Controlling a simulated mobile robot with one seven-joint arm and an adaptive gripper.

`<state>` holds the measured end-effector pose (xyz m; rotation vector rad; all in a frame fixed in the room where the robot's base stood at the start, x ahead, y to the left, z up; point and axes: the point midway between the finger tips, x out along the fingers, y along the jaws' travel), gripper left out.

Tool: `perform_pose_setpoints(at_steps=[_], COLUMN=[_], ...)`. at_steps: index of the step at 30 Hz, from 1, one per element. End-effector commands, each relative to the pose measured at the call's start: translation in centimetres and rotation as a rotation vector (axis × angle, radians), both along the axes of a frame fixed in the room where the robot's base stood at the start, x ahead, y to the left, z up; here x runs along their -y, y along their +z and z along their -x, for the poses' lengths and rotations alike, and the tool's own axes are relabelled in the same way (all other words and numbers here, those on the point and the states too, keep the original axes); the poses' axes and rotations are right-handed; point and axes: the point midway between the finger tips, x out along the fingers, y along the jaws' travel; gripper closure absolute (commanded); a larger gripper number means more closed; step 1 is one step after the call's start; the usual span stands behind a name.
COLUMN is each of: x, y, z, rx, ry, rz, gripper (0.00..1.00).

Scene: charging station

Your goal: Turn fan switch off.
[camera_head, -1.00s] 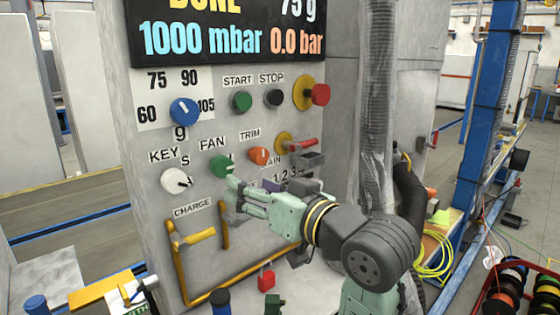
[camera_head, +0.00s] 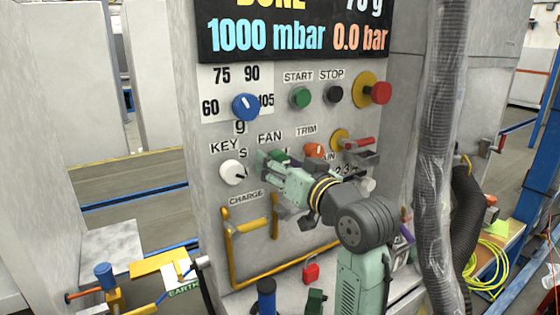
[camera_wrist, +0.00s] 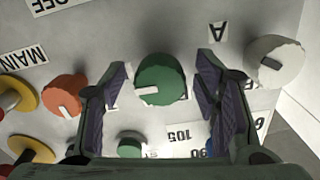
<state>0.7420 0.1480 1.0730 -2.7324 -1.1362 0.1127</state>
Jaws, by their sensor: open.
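The fan switch, a green round knob (camera_wrist: 163,78) with a white pointer mark, shows in the middle of the wrist view, between my two dark ridged fingers. The mark lies toward the knob's lower left there. My open gripper (camera_wrist: 162,92) has one finger on each side of the knob, with a visible gap on both sides. In the head view my gripper (camera_head: 262,162) is at the panel just under the FAN label (camera_head: 270,137) and hides much of the knob. I cannot tell the depth of the fingers around it.
The white key knob (camera_head: 233,172) is left of my gripper and the orange trim knob (camera_head: 314,150) is right of it. Green start (camera_head: 301,97) and black stop (camera_head: 333,94) buttons sit above. A yellow handle frame (camera_head: 232,250) is below. A grey hose (camera_head: 440,130) hangs at right.

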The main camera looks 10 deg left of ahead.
Motion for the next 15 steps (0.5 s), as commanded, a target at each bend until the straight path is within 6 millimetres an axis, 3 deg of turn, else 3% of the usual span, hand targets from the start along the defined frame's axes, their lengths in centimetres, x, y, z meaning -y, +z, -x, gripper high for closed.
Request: perform_pose_setpoints(at_steps=[7, 15], x=[-0.04, -0.03], y=[-0.04, -0.03], z=[-0.03, -0.02], rx=[0.0, 0.0], ry=[0.0, 0.0], rz=[0.0, 0.0], gripper=[0.45, 0.63])
